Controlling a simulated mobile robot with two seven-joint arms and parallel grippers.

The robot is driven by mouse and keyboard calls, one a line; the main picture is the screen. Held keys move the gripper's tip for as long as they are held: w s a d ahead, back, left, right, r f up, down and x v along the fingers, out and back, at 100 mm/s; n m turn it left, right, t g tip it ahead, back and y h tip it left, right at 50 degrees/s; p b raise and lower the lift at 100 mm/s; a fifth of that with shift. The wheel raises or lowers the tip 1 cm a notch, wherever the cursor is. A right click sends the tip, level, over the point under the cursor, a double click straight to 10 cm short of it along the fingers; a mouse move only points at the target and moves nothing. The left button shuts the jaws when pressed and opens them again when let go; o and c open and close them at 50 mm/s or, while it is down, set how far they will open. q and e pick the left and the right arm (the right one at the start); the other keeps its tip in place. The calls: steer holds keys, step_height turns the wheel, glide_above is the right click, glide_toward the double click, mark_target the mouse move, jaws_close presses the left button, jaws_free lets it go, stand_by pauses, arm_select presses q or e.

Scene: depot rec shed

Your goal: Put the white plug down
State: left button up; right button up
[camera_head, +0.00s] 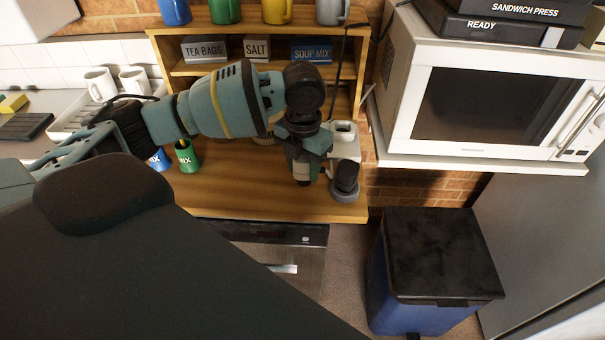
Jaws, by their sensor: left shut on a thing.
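My left gripper (315,172) reaches over the right end of the wooden worktop (250,200). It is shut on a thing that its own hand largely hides. A white block-shaped piece (345,146) shows just right of the gripper; I take it for the white plug, but its outline is partly covered. A thin black cord (341,65) rises behind it. A dark round piece (345,183) with a grey foot is right beside the gripper, near the worktop's right edge. I cannot tell whether the held thing touches the worktop. My right gripper is out of view.
A wooden shelf (215,69) with labelled boxes and coloured mugs stands behind. A green mug (187,157) is left on the worktop. A microwave (490,100) is at the right on a white shelf. A black-lidded blue bin (440,255) stands below. The worktop's front middle is clear.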

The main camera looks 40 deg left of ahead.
mark_target(302, 176)
arm_select(q)
steer(key=shift+w+a+f, duration=0.2)
steer(key=shift+w+a, duration=0.05)
steer(key=shift+f, duration=1.55)
steer(key=shift+f, duration=0.1)
steer(key=o, duration=1)
steer(key=shift+f, duration=0.1)
steer(key=shift+c, duration=0.2)
step_height(302, 176, up, 12)
steer(key=shift+r+p, duration=0.2)
steer(key=shift+p, duration=0.1)
